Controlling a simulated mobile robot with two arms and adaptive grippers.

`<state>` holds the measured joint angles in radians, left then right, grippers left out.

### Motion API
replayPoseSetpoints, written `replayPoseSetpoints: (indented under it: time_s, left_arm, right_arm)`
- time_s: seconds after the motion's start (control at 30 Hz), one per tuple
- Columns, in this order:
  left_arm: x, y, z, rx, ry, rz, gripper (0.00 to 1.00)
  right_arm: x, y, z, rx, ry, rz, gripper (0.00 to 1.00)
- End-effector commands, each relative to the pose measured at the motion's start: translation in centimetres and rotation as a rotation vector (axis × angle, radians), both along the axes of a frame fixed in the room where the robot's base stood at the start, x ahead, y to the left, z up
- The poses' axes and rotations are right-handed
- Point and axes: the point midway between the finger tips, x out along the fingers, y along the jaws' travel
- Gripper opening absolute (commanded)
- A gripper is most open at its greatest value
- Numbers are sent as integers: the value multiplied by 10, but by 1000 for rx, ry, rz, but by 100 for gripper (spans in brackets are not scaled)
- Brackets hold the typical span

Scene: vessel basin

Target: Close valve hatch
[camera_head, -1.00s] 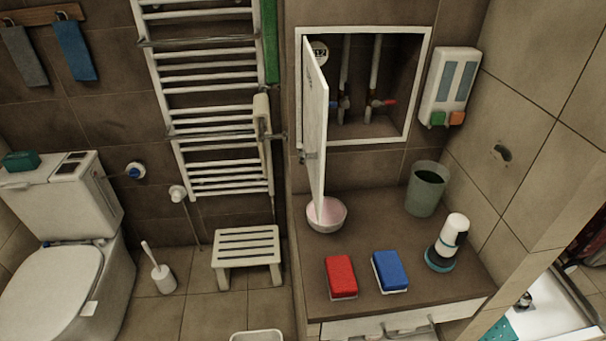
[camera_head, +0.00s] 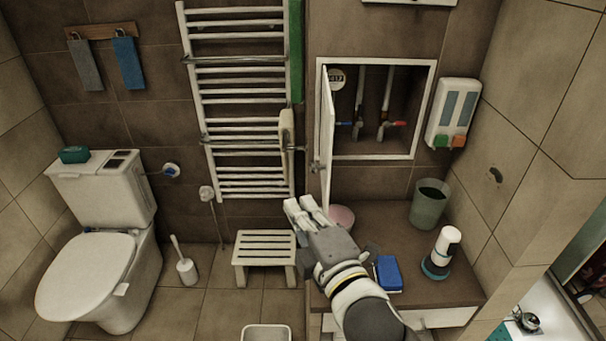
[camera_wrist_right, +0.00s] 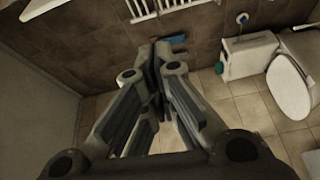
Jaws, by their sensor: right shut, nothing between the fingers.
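The valve hatch door (camera_head: 327,135) is white and stands open, swung out from the left side of the wall recess (camera_head: 435,95). Pipes with a red and a blue valve handle show inside the recess. A small latch (camera_head: 315,167) sits on the door's outer face. My right gripper (camera_head: 302,205) is shut and empty, below and slightly left of the door's lower edge, apart from it as far as I can tell. It also shows in the right wrist view (camera_wrist_right: 160,52), with the door out of that view. My left gripper is not in view.
A counter (camera_head: 395,225) under the recess holds a pink bowl (camera_head: 341,216), a blue sponge (camera_head: 389,273), a cup (camera_head: 429,204) and a white-topped bottle (camera_head: 442,250). A towel radiator (camera_head: 240,100) is left of the door. A stool (camera_head: 265,248) stands below it.

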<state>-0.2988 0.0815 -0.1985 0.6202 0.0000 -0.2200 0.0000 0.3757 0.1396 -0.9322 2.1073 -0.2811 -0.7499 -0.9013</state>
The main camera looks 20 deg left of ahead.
Motion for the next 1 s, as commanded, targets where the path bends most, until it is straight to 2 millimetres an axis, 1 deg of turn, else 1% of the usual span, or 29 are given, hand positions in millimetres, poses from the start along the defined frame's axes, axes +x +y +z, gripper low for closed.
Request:
replayPoseSetpoints:
  time_s: [0.03,0.1,0.23,0.6,0.8,0.9,1.0]
  left_arm:
    - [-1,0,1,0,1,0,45]
    - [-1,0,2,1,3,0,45]
    - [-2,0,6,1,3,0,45]
    - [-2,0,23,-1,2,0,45]
    - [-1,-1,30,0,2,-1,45]
    - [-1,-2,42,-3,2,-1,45]
    - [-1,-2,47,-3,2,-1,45]
  right_arm:
    - [-1,3,5,-8,-20,9,0]
    - [0,6,7,-12,-29,12,0]
    - [11,15,7,-12,-27,11,0]
    - [55,50,9,-10,-22,10,0]
    - [76,68,9,-10,-22,10,0]
    - [82,50,9,-13,-22,6,0]
    - [86,39,7,-12,-22,9,0]
